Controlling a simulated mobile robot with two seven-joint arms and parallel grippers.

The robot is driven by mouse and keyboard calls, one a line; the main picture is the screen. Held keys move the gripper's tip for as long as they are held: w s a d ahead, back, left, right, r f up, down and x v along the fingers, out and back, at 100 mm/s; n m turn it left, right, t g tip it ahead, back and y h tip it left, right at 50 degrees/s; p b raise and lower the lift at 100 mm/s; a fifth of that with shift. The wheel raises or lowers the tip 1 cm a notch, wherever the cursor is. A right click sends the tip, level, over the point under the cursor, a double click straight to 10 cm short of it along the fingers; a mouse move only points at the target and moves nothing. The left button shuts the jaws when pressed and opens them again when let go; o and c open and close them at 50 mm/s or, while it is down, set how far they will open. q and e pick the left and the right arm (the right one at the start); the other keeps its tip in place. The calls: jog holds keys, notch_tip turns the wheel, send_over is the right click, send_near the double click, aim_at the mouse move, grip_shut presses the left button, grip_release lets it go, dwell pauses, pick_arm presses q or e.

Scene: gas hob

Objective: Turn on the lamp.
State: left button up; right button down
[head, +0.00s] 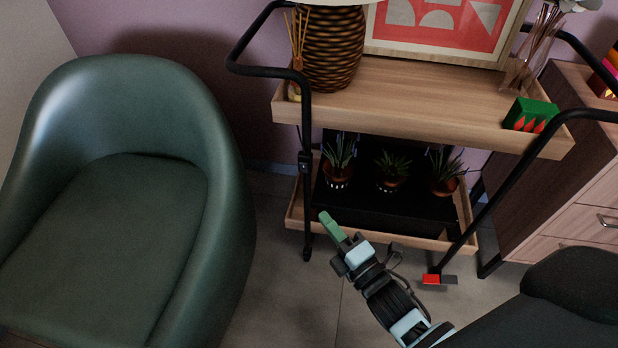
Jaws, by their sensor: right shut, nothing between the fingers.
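The lamp has a brown ribbed base (330,50) and stands on the top tray of a wooden cart, toward its left end. Only the lower edge of its white shade (335,2) shows; the rest is cut off by the top of the picture. I cannot tell whether it is lit, and I see no switch on it. My right gripper (325,218) has green fingers, shut and empty. In the picture it is well below the lamp, near the front left of the cart's lower shelf. My left gripper is not in view.
The cart's top tray (430,112) holds reed sticks, a red framed print (440,25), a glass vase and a green box (530,115). Black rails bound its ends. Potted plants (392,170) fill the lower shelf. A green armchair (120,200) stands left, a drawer cabinet (570,205) right.

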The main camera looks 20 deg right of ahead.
jog(key=b, duration=0.2)
send_near(303, 165)
jog(key=w+a, duration=0.2)
jog(key=a, duration=0.2)
jog(key=w, duration=0.1)
jog(key=w+d, duration=0.2)
jog(key=w, duration=0.1)
jog(key=shift+w+r, duration=0.1)
jog(key=shift+r, duration=0.05)
jog(key=p, duration=0.1)
jog(key=r+m+g+p, duration=0.1)
jog(key=p, duration=0.1)
jog(key=shift+w+d+r, duration=0.2)
jog(key=shift+w+d, duration=0.1)
jog(key=shift+f, duration=0.3)
jog(key=shift+s, duration=0.2)
jog(key=p+v, duration=0.1)
jog(key=v, duration=0.6)
jog(key=shift+s+f, duration=0.2)
jog(key=shift+s, duration=0.15)
jog(key=shift+a, duration=0.15)
